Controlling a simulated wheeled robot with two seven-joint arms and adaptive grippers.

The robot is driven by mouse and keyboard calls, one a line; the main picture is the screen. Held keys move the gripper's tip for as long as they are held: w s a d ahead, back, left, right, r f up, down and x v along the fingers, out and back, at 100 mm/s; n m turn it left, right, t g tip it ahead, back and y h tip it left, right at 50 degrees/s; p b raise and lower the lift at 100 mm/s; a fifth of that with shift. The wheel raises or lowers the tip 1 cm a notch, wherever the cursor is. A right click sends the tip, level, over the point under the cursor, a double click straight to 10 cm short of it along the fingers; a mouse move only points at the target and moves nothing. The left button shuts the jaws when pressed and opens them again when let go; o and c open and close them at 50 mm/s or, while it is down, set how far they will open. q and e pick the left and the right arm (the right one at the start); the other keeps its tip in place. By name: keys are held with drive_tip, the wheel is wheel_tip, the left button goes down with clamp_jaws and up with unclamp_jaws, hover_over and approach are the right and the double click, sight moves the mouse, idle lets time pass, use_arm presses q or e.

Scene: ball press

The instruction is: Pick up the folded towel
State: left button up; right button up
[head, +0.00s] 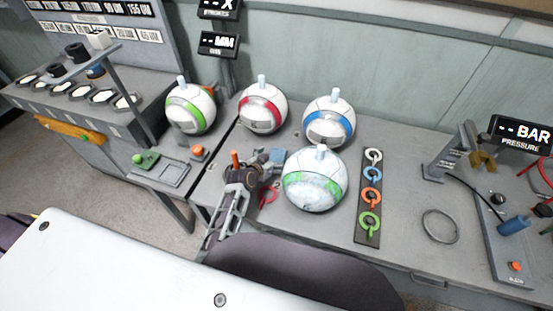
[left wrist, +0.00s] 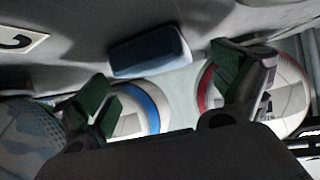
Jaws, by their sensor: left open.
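The folded towel is a small blue block (head: 278,155) on the grey bench, left of the patterned ball. It also shows in the left wrist view, where the blue towel (left wrist: 150,50) lies ahead of the fingers and roughly between them. My left gripper (head: 262,168) is just in front of the towel and close to it in the head view. In the left wrist view its two fingers (left wrist: 167,92) are wide apart, with nothing held between them. Part of the towel is hidden behind the gripper in the head view. My right gripper is not in view.
A green-and-blue patterned ball (head: 315,180) stands close right of the gripper. Green-banded (head: 190,110), red-banded (head: 263,108) and blue-banded (head: 328,119) balls stand behind. A dark strip with several coloured rings (head: 370,220) lies to the right, beyond it a loose grey ring (head: 440,226).

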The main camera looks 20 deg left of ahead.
use_arm(q)
drive_tip(key=shift+w+d+f, duration=0.1)
drive_tip(key=shift+w+f, duration=0.25)
drive_tip(key=shift+w, duration=0.25)
drive_tip(key=shift+w+f, duration=0.15)
drive_tip(key=shift+w, duration=0.05)
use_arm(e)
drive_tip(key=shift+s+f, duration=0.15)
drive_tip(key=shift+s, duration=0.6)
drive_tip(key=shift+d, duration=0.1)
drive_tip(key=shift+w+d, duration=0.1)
use_arm(q)
drive_tip(key=c, duration=1.1)
drive_tip(key=shift+c, duration=0.4)
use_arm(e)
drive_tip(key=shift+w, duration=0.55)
